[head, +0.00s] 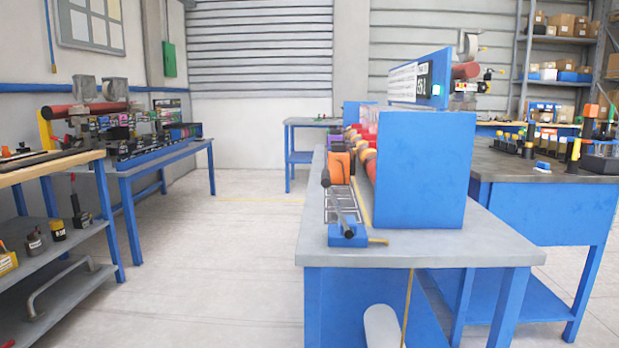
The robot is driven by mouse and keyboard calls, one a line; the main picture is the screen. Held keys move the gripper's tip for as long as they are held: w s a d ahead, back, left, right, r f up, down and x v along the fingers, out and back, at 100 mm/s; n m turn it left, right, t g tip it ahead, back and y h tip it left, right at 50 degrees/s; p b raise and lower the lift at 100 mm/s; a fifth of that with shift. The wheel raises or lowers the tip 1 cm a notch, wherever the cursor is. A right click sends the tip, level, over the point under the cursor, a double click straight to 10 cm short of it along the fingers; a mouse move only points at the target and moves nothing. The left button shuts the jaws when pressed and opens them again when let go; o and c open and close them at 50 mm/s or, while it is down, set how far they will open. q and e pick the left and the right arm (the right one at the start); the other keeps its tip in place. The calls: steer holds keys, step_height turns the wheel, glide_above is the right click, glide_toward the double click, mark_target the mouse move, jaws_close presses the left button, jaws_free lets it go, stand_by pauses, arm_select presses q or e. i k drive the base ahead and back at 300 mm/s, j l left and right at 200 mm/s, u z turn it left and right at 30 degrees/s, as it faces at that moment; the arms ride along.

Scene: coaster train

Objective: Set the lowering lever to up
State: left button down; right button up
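What looks like the lowering lever (338,208) is at the near end of the grey-topped bench, left of the blue box-shaped housing. It is a long thin dark rod with dark ends, running from a small blue block (348,237) up and back to the left in the picture. Its label or marked positions cannot be read, so I cannot tell its setting. A small brass-coloured pin (378,241) sticks out to the right of the block. Neither of my grippers is in view.
The grey bench (440,245) stands ahead, with the blue housing (425,170) and an orange part (340,165) on it. A side workbench (50,165) stands left, and a dark-topped table (540,170) right. The floor (235,255) between left benches and centre bench is clear.

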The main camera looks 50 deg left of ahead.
mark_target(326, 176)
steer(key=u, duration=1.45)
